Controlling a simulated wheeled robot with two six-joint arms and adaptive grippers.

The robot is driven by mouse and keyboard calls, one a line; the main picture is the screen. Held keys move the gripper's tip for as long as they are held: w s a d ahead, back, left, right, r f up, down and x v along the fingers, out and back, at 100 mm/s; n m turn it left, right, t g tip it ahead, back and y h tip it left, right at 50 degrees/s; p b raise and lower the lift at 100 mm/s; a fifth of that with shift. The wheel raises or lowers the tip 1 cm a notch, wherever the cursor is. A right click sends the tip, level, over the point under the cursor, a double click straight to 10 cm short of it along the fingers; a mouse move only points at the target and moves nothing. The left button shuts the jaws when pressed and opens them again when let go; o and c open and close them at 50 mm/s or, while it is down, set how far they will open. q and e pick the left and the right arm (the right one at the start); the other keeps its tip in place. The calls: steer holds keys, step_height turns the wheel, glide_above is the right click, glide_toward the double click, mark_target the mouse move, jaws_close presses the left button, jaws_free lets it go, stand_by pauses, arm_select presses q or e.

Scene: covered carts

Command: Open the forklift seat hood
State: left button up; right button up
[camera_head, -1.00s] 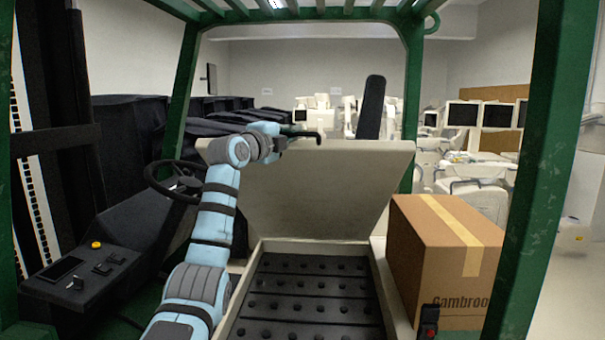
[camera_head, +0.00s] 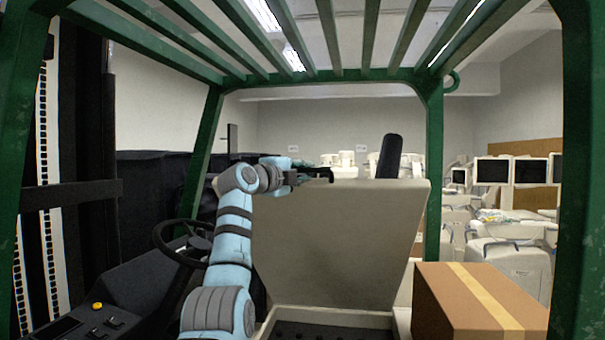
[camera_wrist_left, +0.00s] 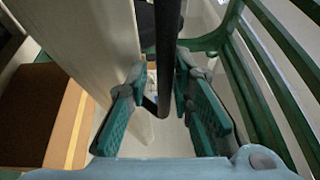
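The seat hood (camera_head: 345,240) is a cream panel standing raised and steep over the seat base, whose front rim (camera_head: 330,317) shows at the bottom. A black backrest (camera_head: 390,156) shows at its upper edge. My left gripper (camera_head: 318,173) is at the hood's upper left edge. In the left wrist view, the fingers of my left gripper (camera_wrist_left: 165,112) are spread apart, with a black bar (camera_wrist_left: 168,45) running between them; contact cannot be told. The hood (camera_wrist_left: 90,40) lies to their left there. My right gripper is not in view.
A cardboard box (camera_head: 460,310) sits right of the seat base. Green posts (camera_head: 434,180) and roof bars (camera_head: 340,40) frame the cab. A steering wheel (camera_head: 180,243) and control panel (camera_head: 85,320) are at the left. Pale equipment (camera_head: 500,240) stands behind.

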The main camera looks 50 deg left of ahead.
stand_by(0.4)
arm_select(q)
steer(key=shift+v, duration=5.85)
steer(key=shift+s+f, duration=0.1)
